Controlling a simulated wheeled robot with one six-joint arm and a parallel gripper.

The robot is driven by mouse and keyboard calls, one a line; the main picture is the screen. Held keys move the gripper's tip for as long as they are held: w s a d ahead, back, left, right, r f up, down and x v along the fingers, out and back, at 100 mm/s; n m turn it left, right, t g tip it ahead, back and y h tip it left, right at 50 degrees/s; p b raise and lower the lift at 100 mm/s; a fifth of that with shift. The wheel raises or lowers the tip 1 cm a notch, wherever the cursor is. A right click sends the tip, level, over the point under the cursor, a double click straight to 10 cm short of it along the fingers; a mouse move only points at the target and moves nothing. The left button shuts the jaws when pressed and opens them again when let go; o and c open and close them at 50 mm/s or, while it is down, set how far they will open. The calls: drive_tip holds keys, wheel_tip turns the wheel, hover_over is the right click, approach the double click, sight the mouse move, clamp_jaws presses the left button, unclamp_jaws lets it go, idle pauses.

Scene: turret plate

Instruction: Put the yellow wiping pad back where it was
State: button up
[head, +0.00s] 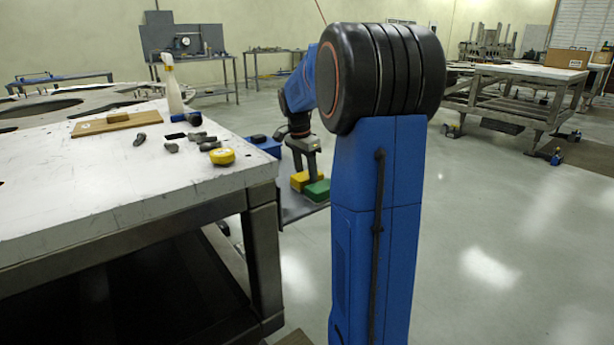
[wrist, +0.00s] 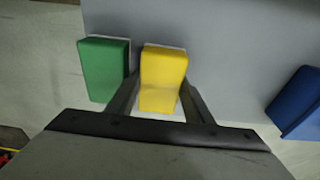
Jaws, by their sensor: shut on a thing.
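The yellow wiping pad (wrist: 163,75) is a yellow block with a pale layer along its edge. In the wrist view it sits between the two fingers of my gripper (wrist: 162,98), which is shut on it. In the head view the yellow pad (head: 299,180) shows partly behind my gripper (head: 305,172), low beyond the right end of the white table. A green pad (wrist: 104,68) lies just left of the yellow one in the wrist view; in the head view it (head: 317,190) is nearest the camera. I cannot tell whether the yellow pad touches the surface below.
A grey surface (wrist: 225,50) lies under the pads, with a blue object (wrist: 298,103) at its right in the wrist view. The white table (head: 70,195) holds a spray bottle (head: 171,85), a wooden board (head: 117,122), a yellow tape measure (head: 222,156) and several small dark parts.

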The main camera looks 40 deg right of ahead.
sight(302, 176)
drive_tip(key=shift+f, duration=0.2)
drive_tip(key=o, duration=0.8)
drive_tip(key=shift+r, duration=0.1)
drive_tip(key=r, duration=0.4)
drive_tip(key=a+r, duration=0.1)
drive_tip(key=r, duration=0.7)
drive_tip(key=shift+a+r, duration=0.1)
drive_tip(key=shift+a, duration=0.3)
